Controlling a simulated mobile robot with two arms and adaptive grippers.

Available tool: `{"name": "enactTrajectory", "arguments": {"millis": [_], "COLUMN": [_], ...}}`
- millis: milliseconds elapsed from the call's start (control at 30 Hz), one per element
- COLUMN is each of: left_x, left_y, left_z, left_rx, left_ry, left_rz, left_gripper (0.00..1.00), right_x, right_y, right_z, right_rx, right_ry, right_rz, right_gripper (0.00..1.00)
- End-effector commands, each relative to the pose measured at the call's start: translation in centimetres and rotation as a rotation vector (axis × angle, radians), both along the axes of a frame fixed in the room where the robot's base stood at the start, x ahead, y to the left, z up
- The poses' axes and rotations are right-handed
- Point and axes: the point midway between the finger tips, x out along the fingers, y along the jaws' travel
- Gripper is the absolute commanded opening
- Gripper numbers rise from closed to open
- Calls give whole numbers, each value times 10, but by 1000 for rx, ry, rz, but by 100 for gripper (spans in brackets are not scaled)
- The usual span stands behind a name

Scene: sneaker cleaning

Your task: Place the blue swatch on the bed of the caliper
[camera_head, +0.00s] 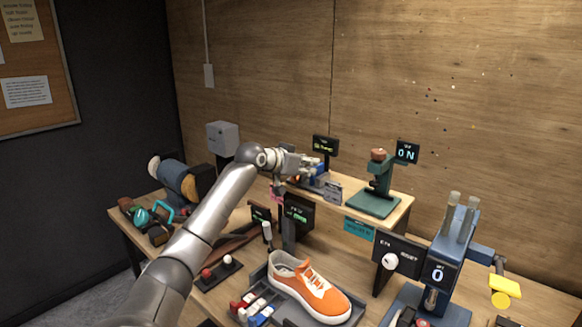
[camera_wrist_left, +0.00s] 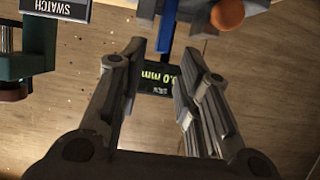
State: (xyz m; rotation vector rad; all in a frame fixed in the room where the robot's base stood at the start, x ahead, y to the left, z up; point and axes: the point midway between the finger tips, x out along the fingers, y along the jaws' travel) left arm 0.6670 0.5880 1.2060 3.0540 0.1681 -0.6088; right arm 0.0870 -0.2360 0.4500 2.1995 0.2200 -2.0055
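My left gripper (camera_head: 300,163) is over the left part of the raised shelf, close to a blue device that I take for the caliper (camera_head: 318,169). In the left wrist view, the gripper (camera_wrist_left: 155,60) has its fingers wide apart with nothing visible between them. Beyond the fingers are the blue upright of that device (camera_wrist_left: 165,34) and its display reading in mm (camera_wrist_left: 158,79); the display also shows in the head view (camera_head: 325,145). I cannot make out a separate blue swatch; the gripper hides part of the shelf. My right gripper is not in view.
A green press-like device (camera_head: 375,200) stands right of the caliper, with a small sign (camera_head: 333,191) between. An orange sneaker (camera_head: 312,292) sits on the lower bench. A blue machine (camera_head: 445,265) stands at the right. A grey box (camera_head: 222,138) is behind my arm.

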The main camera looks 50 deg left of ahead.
Motion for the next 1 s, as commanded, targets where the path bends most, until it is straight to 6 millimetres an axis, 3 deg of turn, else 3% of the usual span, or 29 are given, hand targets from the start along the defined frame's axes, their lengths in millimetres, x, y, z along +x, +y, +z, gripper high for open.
{"name": "enactTrajectory", "arguments": {"millis": [200,433,1000], "left_x": [-37,-65,-73], "left_y": [-3,-7,-8], "left_z": [11,25,31], "left_rx": [6,4,1], "left_ry": [1,0,0], "left_rz": [1,1,1], "left_gripper": [31,31,31], "right_x": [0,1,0], "right_y": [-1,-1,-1], "right_z": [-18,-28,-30], "right_rx": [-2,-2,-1], "right_ry": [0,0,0], "right_rz": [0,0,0], "right_gripper": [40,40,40]}}
